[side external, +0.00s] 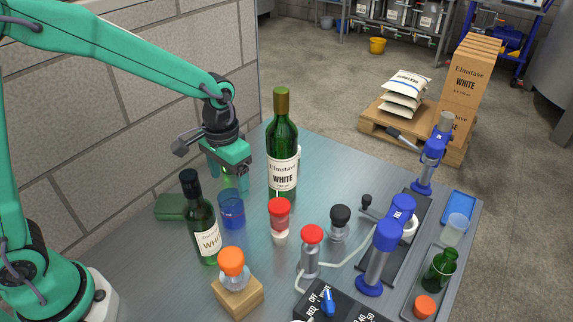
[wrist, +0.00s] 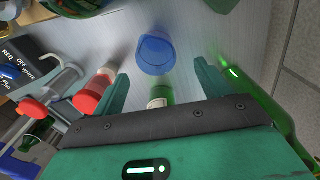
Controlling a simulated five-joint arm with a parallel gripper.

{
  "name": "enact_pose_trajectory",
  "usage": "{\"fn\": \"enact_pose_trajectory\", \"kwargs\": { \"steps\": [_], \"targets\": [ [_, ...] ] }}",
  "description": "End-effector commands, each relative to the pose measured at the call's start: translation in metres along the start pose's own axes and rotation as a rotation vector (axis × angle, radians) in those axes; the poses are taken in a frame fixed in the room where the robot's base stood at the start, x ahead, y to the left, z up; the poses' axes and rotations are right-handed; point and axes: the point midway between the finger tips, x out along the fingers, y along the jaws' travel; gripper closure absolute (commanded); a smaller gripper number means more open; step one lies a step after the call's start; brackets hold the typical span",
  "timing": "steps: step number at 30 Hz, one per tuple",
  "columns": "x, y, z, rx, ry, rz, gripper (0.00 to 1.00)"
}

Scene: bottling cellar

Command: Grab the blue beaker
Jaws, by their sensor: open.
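The blue beaker (side external: 231,212) is a small translucent cup standing upright on the metal table, between the small dark wine bottle and the red-capped jar. In the wrist view the blue beaker (wrist: 156,53) shows ahead of my gripper (wrist: 164,78), roughly between the lines of its two fingers. My gripper (side external: 229,172) is open and is above and behind the beaker in the side view, apart from it. A small green item with a cream top (wrist: 160,96) shows between the fingers, partly hidden by the gripper body.
A tall green wine bottle (side external: 283,150) and a smaller dark bottle (side external: 206,225) flank the beaker. A red-capped jar (side external: 279,218) stands to its right. An orange-topped flask on a wooden block (side external: 237,298) is in front. A green box (side external: 171,207) lies near the wall.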

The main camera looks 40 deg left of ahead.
Motion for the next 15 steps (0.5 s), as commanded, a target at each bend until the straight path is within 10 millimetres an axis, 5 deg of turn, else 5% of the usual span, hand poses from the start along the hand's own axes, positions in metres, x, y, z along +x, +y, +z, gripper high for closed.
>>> {"fn": "enact_pose_trajectory", "kwargs": {
  "steps": [15],
  "targets": [
    [0.025,0.000,0.001,0.000,0.000,0.000,0.24]
  ]
}}
